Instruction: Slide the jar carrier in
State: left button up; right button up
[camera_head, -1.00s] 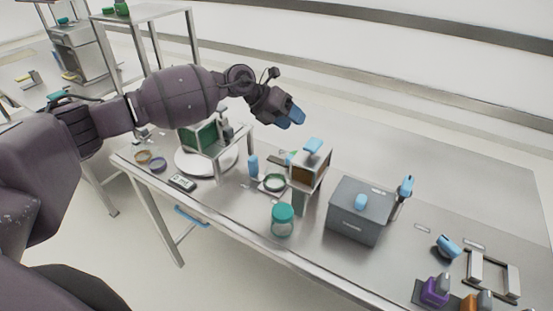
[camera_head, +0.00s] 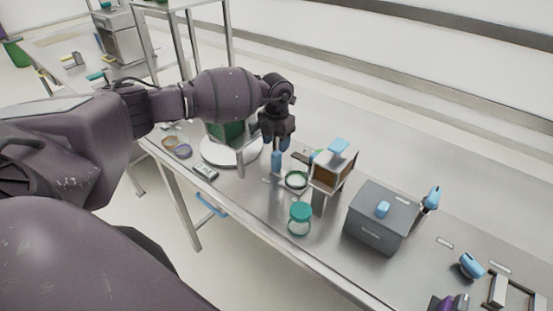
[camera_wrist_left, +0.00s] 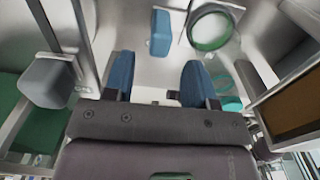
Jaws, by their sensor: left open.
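The jar carrier appears to be the flat piece with a green-lined ring (camera_head: 296,180) and an upright blue handle (camera_head: 276,160), just left of a small housing with a brown panel (camera_head: 332,168). My left gripper (camera_head: 276,146) points down just above the blue handle. In the left wrist view, its blue fingertips (camera_wrist_left: 158,82) are open and apart, with nothing between them. The blue handle (camera_wrist_left: 160,33) stands ahead of the gap, and the ring (camera_wrist_left: 209,28) is to its right. A teal-lidded jar (camera_head: 300,219) stands on the table in front. My right gripper is out of view.
A grey box (camera_head: 381,222) with a blue knob stands to the right. A framed green block on a white round base (camera_head: 229,150) is close left of my gripper. Loose rings and a small device (camera_head: 205,171) lie near the front edge (camera_head: 330,278).

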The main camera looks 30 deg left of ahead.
aim_at(276, 153)
pick_arm(q)
notch_tip(276, 153, down, 7)
jog(key=shift+f, duration=0.2)
dwell(0.3)
